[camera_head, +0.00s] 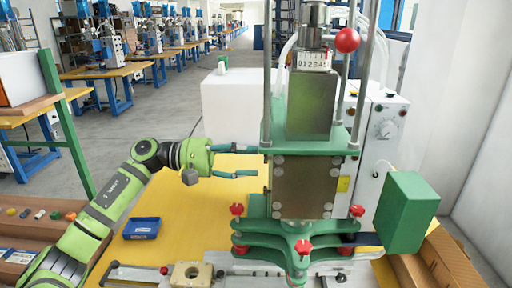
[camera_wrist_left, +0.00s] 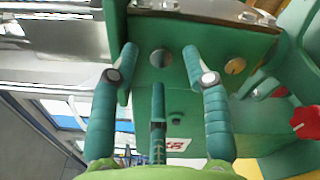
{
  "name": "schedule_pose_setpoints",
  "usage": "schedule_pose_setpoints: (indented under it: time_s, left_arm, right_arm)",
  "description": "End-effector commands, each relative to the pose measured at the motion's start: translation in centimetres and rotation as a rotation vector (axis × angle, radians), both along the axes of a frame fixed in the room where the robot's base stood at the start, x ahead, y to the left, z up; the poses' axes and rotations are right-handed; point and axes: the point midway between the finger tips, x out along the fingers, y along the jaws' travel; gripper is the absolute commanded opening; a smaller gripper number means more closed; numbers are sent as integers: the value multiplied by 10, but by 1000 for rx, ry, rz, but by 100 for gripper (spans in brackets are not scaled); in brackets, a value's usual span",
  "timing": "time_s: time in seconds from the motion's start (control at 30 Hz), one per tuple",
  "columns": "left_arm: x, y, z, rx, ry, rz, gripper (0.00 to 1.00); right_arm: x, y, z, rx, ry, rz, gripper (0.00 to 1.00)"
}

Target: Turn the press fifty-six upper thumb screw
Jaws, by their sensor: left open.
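The green press (camera_head: 310,95) stands on the yellow table. Red thumb screws sit at its lower part: two higher ones at left (camera_head: 237,209) and right (camera_head: 357,210), and several lower, including the front one (camera_head: 303,247). I cannot tell which is the named one. My left gripper (camera_head: 258,161) is open and empty. Its fingers point at the left side of the press, above the left thumb screws. In the left wrist view, the spread fingers (camera_wrist_left: 160,60) face a green surface with round holes, and a red thumb screw (camera_wrist_left: 305,122) shows at the right edge.
A red ball knob (camera_head: 347,40) tops a rod on the press. A green box (camera_head: 408,212) juts out at the right. A white box (camera_head: 230,105) stands behind. More workstations line the back left.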

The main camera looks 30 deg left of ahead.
Motion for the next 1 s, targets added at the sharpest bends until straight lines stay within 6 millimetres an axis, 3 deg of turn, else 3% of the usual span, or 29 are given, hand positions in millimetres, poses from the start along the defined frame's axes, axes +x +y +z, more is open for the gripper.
schedule_pose_setpoints:
  time_s: [0.03, 0.2, 0.47, 0.57, 0.6, 1.0]
  left_arm:
    - [3, -6, 4, -2, 0, -2, 48]
    - [8, -16, 1, 0, 0, -1, 48]
    - [8, -17, -1, 0, -1, 0, 48]
    - [8, -17, 0, 0, 0, 0, 8]
    - [8, -17, 0, 0, 0, 0, 0]
    - [8, -17, -2, -13, 27, 0, 0]
  right_arm:
    - [1, 0, 8, 0, -1, 0, 40]
    - [1, 0, 13, 0, -2, 0, 40]
    - [1, 0, 12, 0, -2, 0, 40]
    - [1, 0, 12, 0, -2, 0, 40]
    - [1, 0, 12, 0, -2, 0, 40]
    - [1, 0, 7, 0, -2, 0, 40]
